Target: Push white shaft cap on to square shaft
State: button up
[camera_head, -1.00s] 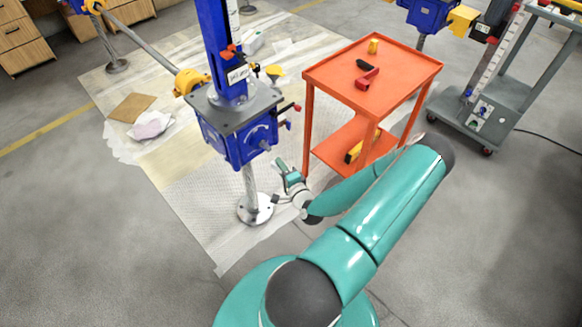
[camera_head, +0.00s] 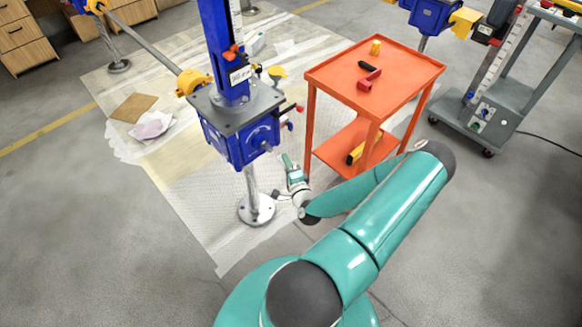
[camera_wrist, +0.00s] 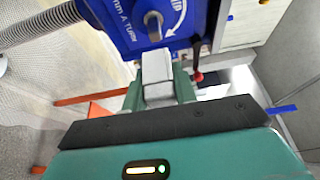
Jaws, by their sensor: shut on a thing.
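The blue jack gearbox (camera_head: 238,132) stands on its chrome post, and its blue housing (camera_wrist: 125,25) fills the top of the wrist view. A grey shaft (camera_wrist: 153,24) sticks out of that face. My gripper (camera_wrist: 160,92) is shut on the white shaft cap (camera_wrist: 156,66), which lies between its two teal fingers. The cap is just below the shaft in the wrist view; whether they touch I cannot tell. In the head view my gripper (camera_head: 291,172) is below and right of the gearbox, and the cap is too small to make out there.
An orange cart (camera_head: 371,80) with a red tool on top stands right of the jack. A red-knobbed lever (camera_wrist: 197,75) hangs at the gearbox's right side in the wrist view. A grey wheeled stand (camera_head: 485,125) is at the far right.

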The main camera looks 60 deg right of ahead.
jog(key=shift+w+d, duration=0.15)
jog(key=shift+w, duration=0.6)
jog(key=shift+w+d, duration=0.15)
jog(key=shift+w, duration=0.55)
jog(key=shift+w+d, duration=0.2)
jog(key=shift+w, duration=0.6)
jog(key=shift+w+d, duration=0.15)
jog(key=shift+w, duration=0.65)
jog(key=shift+w+d, duration=0.2)
jog(key=shift+w, duration=0.6)
dwell(0.4)
jog(key=o, duration=1)
jog(key=v, duration=1.3)
jog(key=shift+s+a, duration=0.25)
jog(key=shift+s, duration=0.1)
jog(key=shift+w, duration=0.1)
